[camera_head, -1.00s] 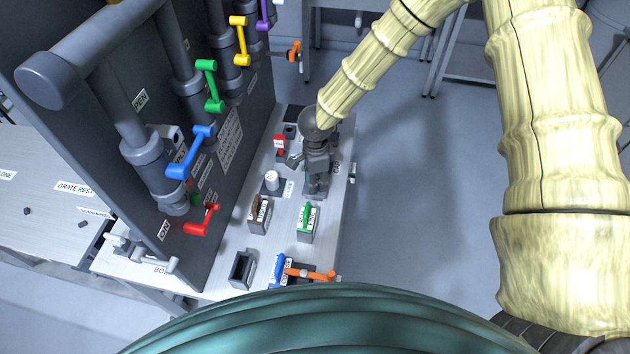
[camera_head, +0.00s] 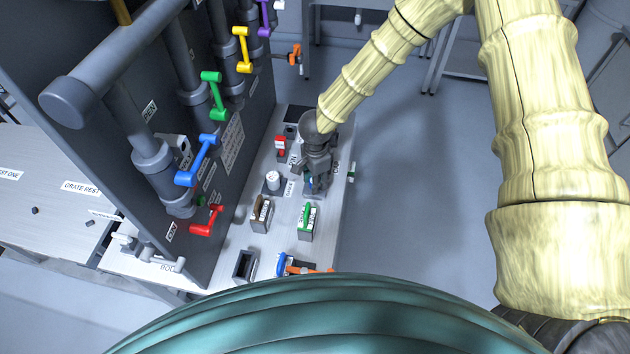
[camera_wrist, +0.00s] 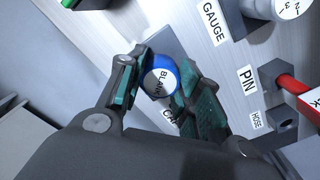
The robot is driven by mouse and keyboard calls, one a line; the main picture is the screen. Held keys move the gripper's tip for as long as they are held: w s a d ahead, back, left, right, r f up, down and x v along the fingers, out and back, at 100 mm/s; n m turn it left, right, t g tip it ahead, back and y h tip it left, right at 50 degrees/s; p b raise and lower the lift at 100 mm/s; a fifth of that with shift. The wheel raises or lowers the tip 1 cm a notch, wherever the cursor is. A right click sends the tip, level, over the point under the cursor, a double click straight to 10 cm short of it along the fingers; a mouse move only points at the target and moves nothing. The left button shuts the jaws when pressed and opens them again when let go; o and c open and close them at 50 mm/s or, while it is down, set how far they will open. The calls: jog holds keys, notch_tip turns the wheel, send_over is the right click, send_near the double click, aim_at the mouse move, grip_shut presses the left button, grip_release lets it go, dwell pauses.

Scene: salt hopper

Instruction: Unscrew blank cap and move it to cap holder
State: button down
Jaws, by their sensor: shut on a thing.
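A round blue cap with a white face marked "BLANK" (camera_wrist: 160,78) sits between the two teal-padded fingers of my gripper (camera_wrist: 155,88) in the wrist view. My gripper is shut on it. A grey block (camera_wrist: 180,44) lies behind the cap, beside a label partly hidden by a finger that starts with "CA". I cannot tell whether the cap touches the block. In the head view my gripper (camera_head: 314,184) points down over the far right part of the bench, with a bit of blue between its fingers.
A white gauge (camera_head: 272,180) and a red pin (camera_head: 281,143) stand left of my gripper. Blocks with a green handle (camera_head: 307,216) and a brown piece (camera_head: 262,208) are nearer. A dark panel with coloured valve handles rises at left. Open floor lies right.

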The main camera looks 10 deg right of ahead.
jog(key=shift+r+n+p, duration=0.1)
jog(key=shift+n+p, duration=1.9)
jog(key=shift+p, duration=0.3)
jog(key=n, duration=0.2)
jog(key=shift+n, duration=1.1)
jog(key=shift+n, duration=2)
jog(key=shift+n, duration=2)
jog(key=shift+n, duration=0.3)
